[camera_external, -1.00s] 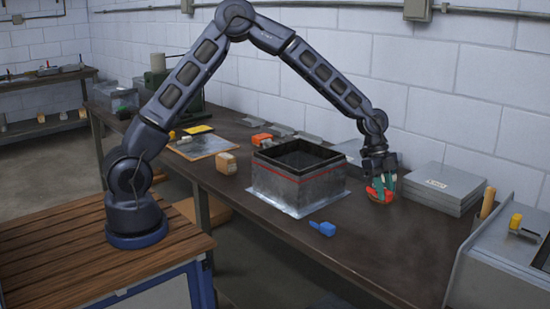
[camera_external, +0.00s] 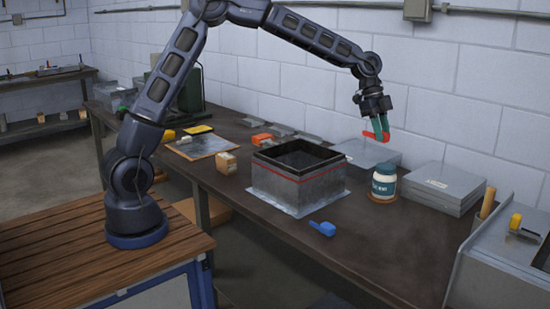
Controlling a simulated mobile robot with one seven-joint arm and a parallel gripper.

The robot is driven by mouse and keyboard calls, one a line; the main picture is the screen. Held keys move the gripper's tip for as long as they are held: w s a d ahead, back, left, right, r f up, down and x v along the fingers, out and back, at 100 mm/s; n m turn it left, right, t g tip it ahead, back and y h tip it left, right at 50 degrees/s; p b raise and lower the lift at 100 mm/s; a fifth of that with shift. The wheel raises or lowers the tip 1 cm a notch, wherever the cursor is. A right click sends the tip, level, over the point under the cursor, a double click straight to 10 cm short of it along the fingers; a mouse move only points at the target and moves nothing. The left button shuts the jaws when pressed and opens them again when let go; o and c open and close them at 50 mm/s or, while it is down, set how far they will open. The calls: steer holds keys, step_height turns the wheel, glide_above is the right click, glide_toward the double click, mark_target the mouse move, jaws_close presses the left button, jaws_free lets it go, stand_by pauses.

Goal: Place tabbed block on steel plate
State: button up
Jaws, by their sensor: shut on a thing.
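My gripper (camera_external: 376,129) is raised above the right part of the bench, near the wall. Its green fingers are shut on a small red piece (camera_external: 376,136). This may be the tabbed block, but its tab is too small to make out. A bright, thin steel plate (camera_external: 335,205) lies on the bench, with an open-topped square metal duct (camera_external: 290,187) standing on it. The duct has a dark rim and a red line around it. The held piece is up and to the right of the duct, apart from it.
A white jar with a dark label (camera_external: 383,184) stands below my gripper. Grey flat boxes (camera_external: 447,184) are stacked to its right. A blue piece (camera_external: 322,229), a tan block (camera_external: 227,164) and an orange piece (camera_external: 262,139) lie around the duct.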

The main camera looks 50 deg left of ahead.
steer(key=w+a+n+t, duration=0.15)
steer(key=w+a, duration=0.25)
steer(key=a, duration=0.4)
steer(key=w+a+n, duration=0.2)
steer(key=w+a, duration=0.2)
steer(key=a, duration=0.4)
steer(key=w+a+n, duration=0.1)
steer(key=w+a, duration=0.3)
steer(key=a, duration=0.3)
steer(key=w+a+n+t+y, duration=0.1)
steer(key=w+a+n, duration=0.1)
steer(key=a, duration=1.1)
steer(key=w+a+n+t, duration=0.1)
steer(key=a+n, duration=0.2)
steer(key=a, duration=0.9)
steer(key=n+y, duration=0.3)
steer(key=n, duration=0.5)
glide_above(210, 139)
steer(key=s+d, duration=0.1)
steer(key=shift+n+t, duration=0.25)
steer(key=shift+t, duration=0.2)
steer(key=f, duration=2.5)
steer(key=shift+s+a, duration=0.15)
steer(key=shift+s, duration=0.2)
